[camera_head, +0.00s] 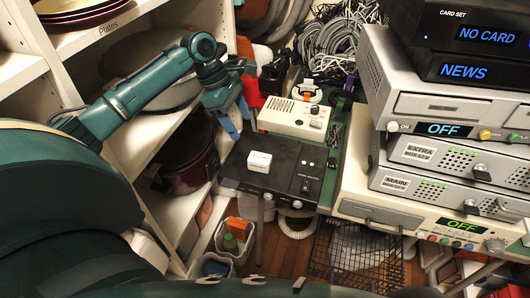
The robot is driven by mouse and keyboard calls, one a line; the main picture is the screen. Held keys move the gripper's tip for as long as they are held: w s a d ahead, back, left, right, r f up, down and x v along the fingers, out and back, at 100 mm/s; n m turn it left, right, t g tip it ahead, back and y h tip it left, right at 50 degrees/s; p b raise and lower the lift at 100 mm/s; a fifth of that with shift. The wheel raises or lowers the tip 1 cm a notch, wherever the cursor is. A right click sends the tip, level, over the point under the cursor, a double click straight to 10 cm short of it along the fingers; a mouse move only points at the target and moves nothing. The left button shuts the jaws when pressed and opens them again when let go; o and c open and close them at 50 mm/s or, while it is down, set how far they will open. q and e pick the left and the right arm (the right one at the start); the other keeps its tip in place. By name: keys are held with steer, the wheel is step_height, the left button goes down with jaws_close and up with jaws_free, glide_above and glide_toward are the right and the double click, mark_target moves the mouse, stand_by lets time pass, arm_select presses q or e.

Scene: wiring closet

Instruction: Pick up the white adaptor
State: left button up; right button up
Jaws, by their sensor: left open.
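A small white box, which looks like the white adaptor (259,161), lies on top of a flat black device (235,167) near the middle of the view. Its whole top shows. My left arm comes in from the left, and my left gripper (240,121) points down above and behind the black device, up and to the left of the white box. The gripper is open, apart from the box, and I see nothing between its fingers. My right gripper is not in view.
A cream box with knobs (294,119) stands just behind the black device. Stacked grey and black units (420,155) rise on the right. White shelves (163,135) stand on the left under my arm. Tangled cables (330,45) fill the back. A bin (246,254) sits on the floor.

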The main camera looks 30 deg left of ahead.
arm_select(q)
glide_above(259, 157)
steer(key=s+a, duration=0.1)
steer(key=a, duration=0.1)
step_height(259, 157, down, 6)
steer(key=shift+a+f, duration=0.1)
steer(key=shift+b+x, duration=0.45)
steer(key=shift+x, duration=2.4)
steer(key=shift+w+a, duration=0.1)
steer(key=shift+w, duration=0.05)
steer(key=shift+c, duration=0.4)
steer(key=c, duration=1)
